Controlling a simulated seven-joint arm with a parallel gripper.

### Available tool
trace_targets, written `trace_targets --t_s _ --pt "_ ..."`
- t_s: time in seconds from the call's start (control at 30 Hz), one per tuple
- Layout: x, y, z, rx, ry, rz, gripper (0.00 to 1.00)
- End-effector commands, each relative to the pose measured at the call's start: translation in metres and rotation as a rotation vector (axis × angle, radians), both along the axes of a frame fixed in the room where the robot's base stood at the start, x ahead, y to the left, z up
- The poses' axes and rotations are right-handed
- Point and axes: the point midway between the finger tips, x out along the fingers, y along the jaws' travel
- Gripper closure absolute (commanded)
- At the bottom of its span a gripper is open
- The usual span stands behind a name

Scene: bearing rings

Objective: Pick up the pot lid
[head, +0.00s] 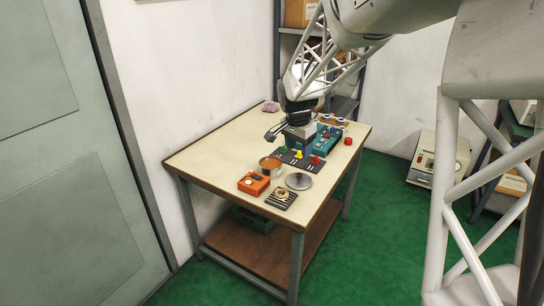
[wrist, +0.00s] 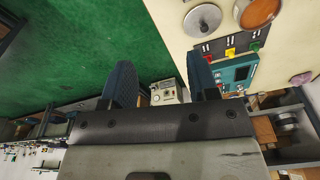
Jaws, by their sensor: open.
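The pot lid (head: 299,181) is a round grey metal disc lying flat on the table near its front right edge. It also shows in the wrist view (wrist: 202,20) at the top, with a small knob in its middle. An orange-brown pot (head: 270,163) stands beside it, to the left and behind. My gripper (head: 274,133) is above the table, behind the pot and apart from the lid. In the wrist view its two dark fingers (wrist: 162,82) are spread with nothing between them.
A wall stands behind. The table's left part is mostly clear.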

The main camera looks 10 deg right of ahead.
Motion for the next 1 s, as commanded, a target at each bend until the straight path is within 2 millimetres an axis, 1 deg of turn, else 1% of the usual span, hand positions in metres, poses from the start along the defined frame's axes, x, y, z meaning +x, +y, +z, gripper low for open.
trace_targets --t_s 0.03,0.2,0.37,0.6,0.8,0.9,1.0 --pt "0.012 -0.004 -0.01 0.001 0.005 -0.03 0.46" --pt "0.05 -0.015 -0.036 0.0 0.008 -0.134 0.46" --pt "0.083 -0.026 -0.065 -0.002 0.01 -0.233 0.46" --pt "0.13 -0.043 -0.113 -0.007 0.013 -0.379 0.46" --pt "0.162 -0.057 -0.153 -0.011 0.014 -0.489 0.46" --pt "0.172 -0.061 -0.167 -0.013 0.012 -0.528 0.46" --pt "0.179 -0.064 -0.175 -0.014 0.011 -0.553 0.46"
